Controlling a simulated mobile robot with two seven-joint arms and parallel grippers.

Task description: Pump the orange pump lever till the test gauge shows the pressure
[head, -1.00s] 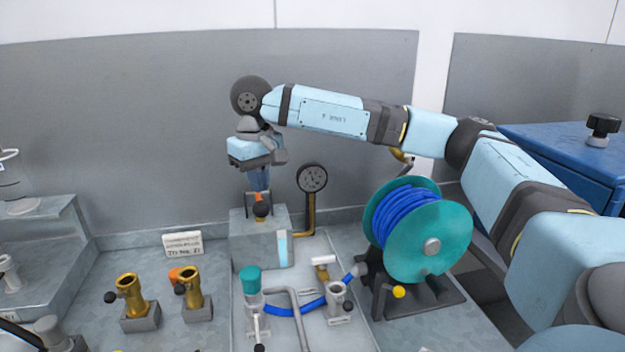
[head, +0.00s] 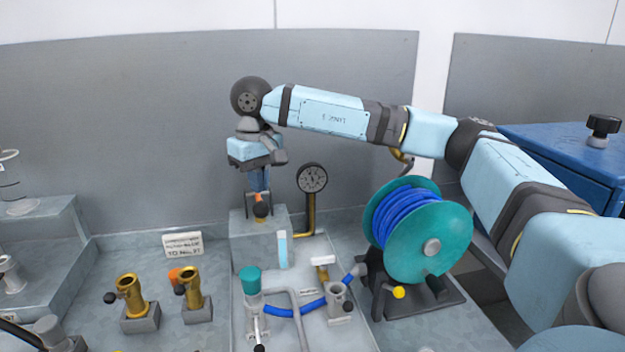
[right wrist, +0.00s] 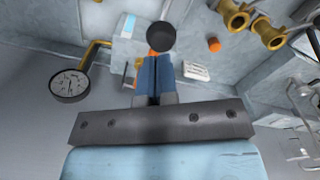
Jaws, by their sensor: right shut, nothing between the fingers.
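The orange pump lever (head: 259,198) with its black ball knob (head: 260,209) is on top of the grey pump block (head: 252,240). My right gripper (head: 259,188) points down just above and behind it, blue fingers shut with nothing between them. In the right wrist view the fingertips (right wrist: 155,58) are close to the lever's orange part (right wrist: 152,52) and its black knob (right wrist: 162,38); I cannot tell whether they touch. The test gauge (head: 312,178) stands on a brass pipe right of the block. It also shows in the right wrist view (right wrist: 69,84); its reading is too small to make out. My left gripper is out of view.
A teal reel (head: 432,245) with blue hose stands right of the block, under my right arm. Two brass fittings (head: 132,296) (head: 190,287) and a sign (head: 183,244) are at left. A teal-capped valve (head: 251,283) and blue hose lie in front. A grey wall rises behind.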

